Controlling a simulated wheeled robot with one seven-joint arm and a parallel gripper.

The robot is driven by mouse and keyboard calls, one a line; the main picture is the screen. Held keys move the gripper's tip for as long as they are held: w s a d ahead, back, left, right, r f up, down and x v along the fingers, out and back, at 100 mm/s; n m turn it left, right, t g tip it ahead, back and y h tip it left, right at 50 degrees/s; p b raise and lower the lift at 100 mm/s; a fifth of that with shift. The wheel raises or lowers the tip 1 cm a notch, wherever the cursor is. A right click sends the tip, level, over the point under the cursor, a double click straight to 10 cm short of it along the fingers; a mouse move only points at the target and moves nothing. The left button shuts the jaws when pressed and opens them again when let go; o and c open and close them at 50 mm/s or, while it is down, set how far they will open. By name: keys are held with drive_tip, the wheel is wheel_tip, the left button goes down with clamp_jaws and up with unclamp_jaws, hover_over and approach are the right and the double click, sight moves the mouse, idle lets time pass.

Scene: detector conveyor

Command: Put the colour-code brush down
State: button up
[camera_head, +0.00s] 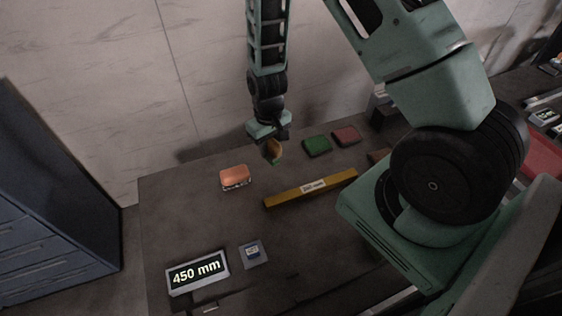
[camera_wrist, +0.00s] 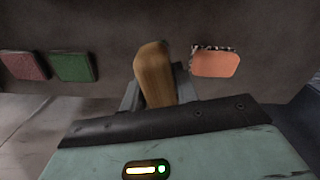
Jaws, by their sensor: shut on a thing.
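My gripper (camera_head: 270,146) hangs above the back part of the dark table and is shut on a brush with a brown wooden body (camera_head: 273,152). In the wrist view the brush's wooden body (camera_wrist: 155,74) stands up between the fingers (camera_wrist: 158,90). Its lower end looks dark greenish in the head view. I cannot tell for certain whether it touches the table. An orange-topped brush or block (camera_head: 235,177) with a speckled edge lies to the left; it also shows in the wrist view (camera_wrist: 215,63).
A green block (camera_head: 317,146) and a red block (camera_head: 346,136) lie to the right. A yellow bar labelled 360 mm or similar (camera_head: 310,188) lies in front. A 450 mm display (camera_head: 197,271) and a small blue item (camera_head: 252,253) lie nearer. The left middle table is clear.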

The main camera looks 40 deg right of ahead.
drive_tip(key=shift+f+b, duration=0.35)
drive_tip(key=shift+f, duration=0.25)
drive_tip(key=w+d+r+m+b, duration=0.3)
drive_tip(key=d+b, duration=0.2)
drive_tip(key=d, duration=0.1)
wheel_tip(320, 180, down, 9)
drive_tip(key=shift+f+p, duration=0.2)
drive_tip(key=shift+p, duration=0.5)
drive_tip(key=shift+f, duration=0.1)
drive_tip(key=shift+f, duration=0.15)
drive_tip(key=o, duration=1.1)
drive_tip(key=shift+r, duration=0.2)
